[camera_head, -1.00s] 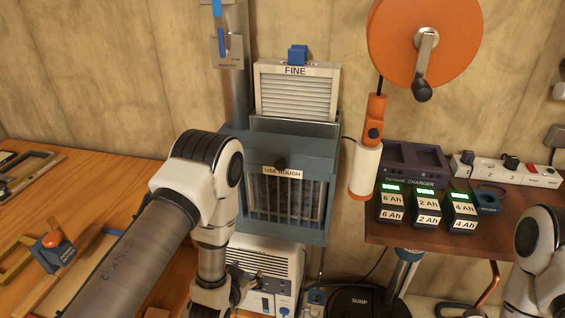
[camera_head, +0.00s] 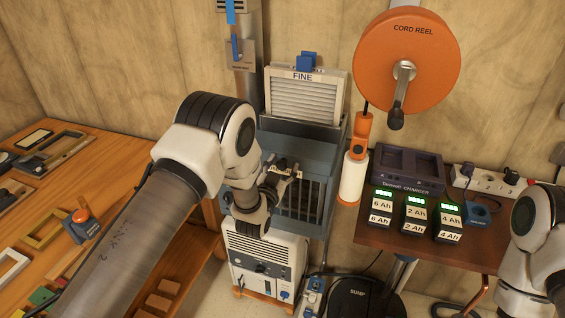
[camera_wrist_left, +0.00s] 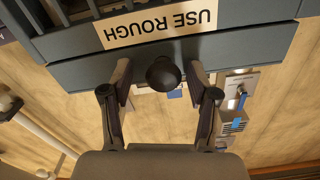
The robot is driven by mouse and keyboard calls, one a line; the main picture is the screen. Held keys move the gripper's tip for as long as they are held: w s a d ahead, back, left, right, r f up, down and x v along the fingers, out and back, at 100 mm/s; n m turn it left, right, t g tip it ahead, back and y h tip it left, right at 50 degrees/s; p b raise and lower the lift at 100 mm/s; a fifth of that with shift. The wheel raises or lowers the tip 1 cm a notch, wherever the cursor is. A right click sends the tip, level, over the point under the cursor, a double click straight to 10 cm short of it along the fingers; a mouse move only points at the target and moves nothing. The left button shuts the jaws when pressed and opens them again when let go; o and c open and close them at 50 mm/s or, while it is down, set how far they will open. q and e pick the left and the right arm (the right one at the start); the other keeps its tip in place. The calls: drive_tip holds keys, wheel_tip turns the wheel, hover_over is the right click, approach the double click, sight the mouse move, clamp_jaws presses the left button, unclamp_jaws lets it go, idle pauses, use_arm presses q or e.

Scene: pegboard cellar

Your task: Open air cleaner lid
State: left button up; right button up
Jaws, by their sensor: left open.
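The air cleaner (camera_head: 315,150) is a blue-grey box below the filter marked FINE (camera_head: 306,94), with a barred front. In the left wrist view its dark round knob (camera_wrist_left: 164,73) sits on the blue-grey edge beside the USE ROUGH label (camera_wrist_left: 160,28), which appears upside down. My left gripper (camera_head: 285,172) is at the front of the box and hides the knob in the head view. In the left wrist view the gripper (camera_wrist_left: 160,88) is open, one finger on each side of the knob; I cannot tell whether they touch it. My right gripper is out of view.
An orange cord reel (camera_head: 432,62) and its hanging white-and-orange handle (camera_head: 352,178) are close to the right. A charger shelf (camera_head: 385,235) stands farther right. A white unit (camera_head: 265,262) is below the box. A wooden workbench (camera_head: 110,185) is at left.

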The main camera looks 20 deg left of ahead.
use_arm(q)
drive_tip(key=shift+w+a+f, duration=0.1)
drive_tip(key=shift+a, duration=0.2)
drive_tip(key=shift+c, duration=0.4)
drive_tip(key=shift+d, duration=0.1)
clamp_jaws()
